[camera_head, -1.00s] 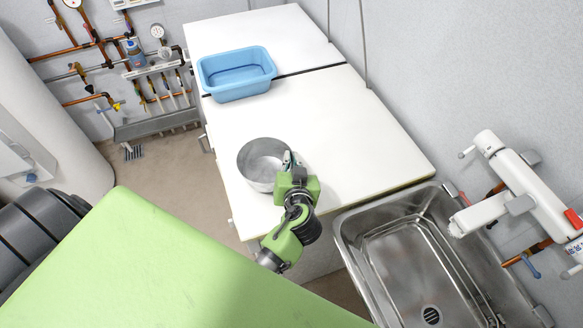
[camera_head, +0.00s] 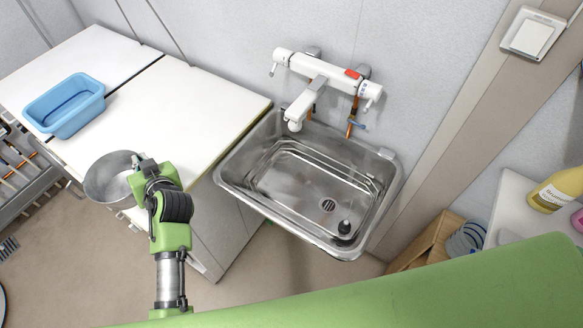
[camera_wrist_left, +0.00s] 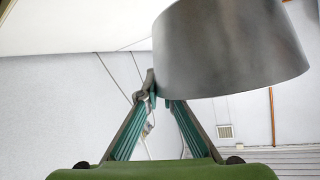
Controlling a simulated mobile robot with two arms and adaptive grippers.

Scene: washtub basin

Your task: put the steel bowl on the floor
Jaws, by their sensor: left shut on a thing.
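The steel bowl (camera_head: 106,181) is at the left of the head view, at the near edge of the white counter. My left gripper (camera_head: 146,163) is shut on the bowl's right rim. In the left wrist view the bowl's grey side (camera_wrist_left: 232,48) fills the upper right, and the gripper's green fingers (camera_wrist_left: 158,100) meet at its edge. I cannot tell exactly how high the bowl is above the floor. The brown floor (camera_head: 90,262) shows below and left of the bowl. My right gripper is not in view.
A blue basin (camera_head: 66,105) stands on the white counter (camera_head: 190,100). A steel sink (camera_head: 232,184) with a white tap (camera_head: 325,75) is right of it. A wooden crate (camera_head: 428,240) and a shelf with a yellow bottle (camera_head: 560,190) are at the right. Pipes are at the far left.

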